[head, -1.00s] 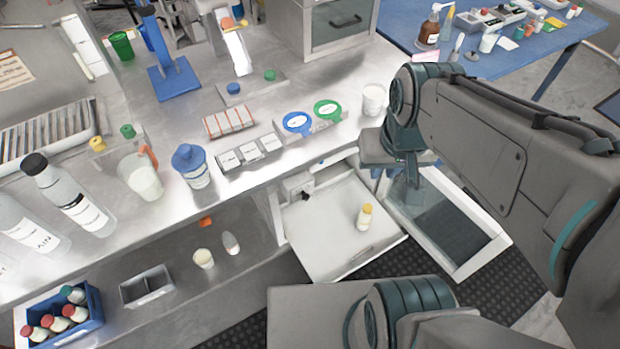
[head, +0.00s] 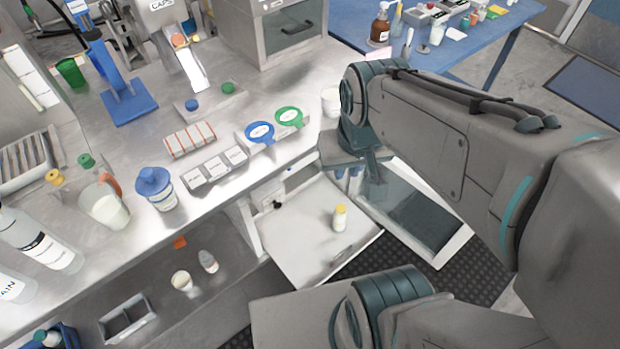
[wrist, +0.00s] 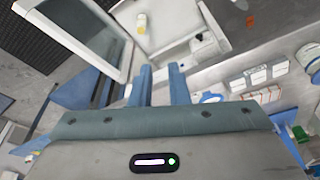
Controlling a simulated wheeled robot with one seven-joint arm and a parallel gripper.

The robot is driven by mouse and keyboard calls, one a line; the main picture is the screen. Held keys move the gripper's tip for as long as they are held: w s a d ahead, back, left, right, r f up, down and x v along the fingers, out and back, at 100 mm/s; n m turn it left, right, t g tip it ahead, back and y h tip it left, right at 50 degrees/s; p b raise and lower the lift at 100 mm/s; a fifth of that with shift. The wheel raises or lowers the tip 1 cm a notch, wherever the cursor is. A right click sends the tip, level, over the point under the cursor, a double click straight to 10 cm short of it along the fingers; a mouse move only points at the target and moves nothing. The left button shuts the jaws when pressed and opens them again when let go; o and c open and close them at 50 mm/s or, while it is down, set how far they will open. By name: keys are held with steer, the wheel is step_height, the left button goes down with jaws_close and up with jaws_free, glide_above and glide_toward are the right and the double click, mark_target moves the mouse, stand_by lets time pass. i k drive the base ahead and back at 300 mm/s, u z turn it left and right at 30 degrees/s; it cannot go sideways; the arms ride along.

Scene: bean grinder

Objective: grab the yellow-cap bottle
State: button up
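The yellow-cap bottle (head: 340,217), small and pale with a yellow cap, stands upright on a white pulled-out tray (head: 290,235) below the bench top. It also shows in the wrist view (wrist: 142,23), near the top, beyond the fingers. My gripper (wrist: 161,70) has two blue fingers apart with nothing between them. In the head view my gripper (head: 348,172) hangs by the bench edge, above and behind the bottle in the picture, apart from it. My arm partly hides the fingers there.
A glass-panelled door (head: 420,212) stands open right of the tray. The bench top (head: 120,140) holds a blue-lidded jar (head: 156,188), a white cup (head: 331,101) and labelled boxes (head: 215,168). A lower shelf at left holds a small cup (head: 182,281) and bottle (head: 208,262).

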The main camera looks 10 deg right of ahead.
mark_target(339, 218)
steer(key=z, duration=0.6)
steer(key=i, duration=0.4)
steer(key=z, duration=0.75)
